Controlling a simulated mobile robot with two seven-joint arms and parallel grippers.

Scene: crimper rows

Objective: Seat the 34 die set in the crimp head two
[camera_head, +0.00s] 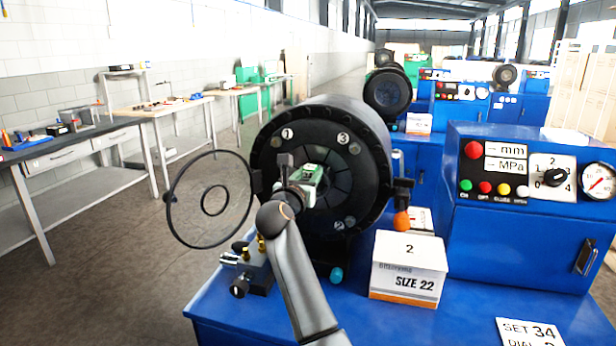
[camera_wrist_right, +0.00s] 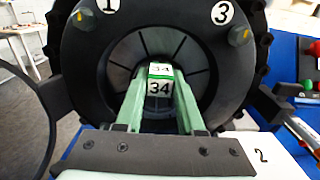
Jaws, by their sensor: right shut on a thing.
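My right gripper (camera_head: 296,184) is in front of the crimp head (camera_head: 337,112), a big black round unit with a ring of grey segments around its centre. In the right wrist view my right gripper (camera_wrist_right: 160,98) is shut on the 34 die set (camera_wrist_right: 159,87), which has a green-edged top and white labels reading 34. The die set also shows in the head view (camera_head: 313,173), lined up with the central opening (camera_wrist_right: 190,62). I cannot tell whether it is inside the opening or just before it. My left gripper is out of view.
A round guard (camera_head: 167,203) stands swung open at the left of the head. A white SIZE 22 box (camera_head: 408,267) marked 2 sits on the blue bench (camera_head: 290,318). A SET 34 card (camera_head: 530,333) lies at the front right. A blue control box (camera_head: 510,228) stands right.

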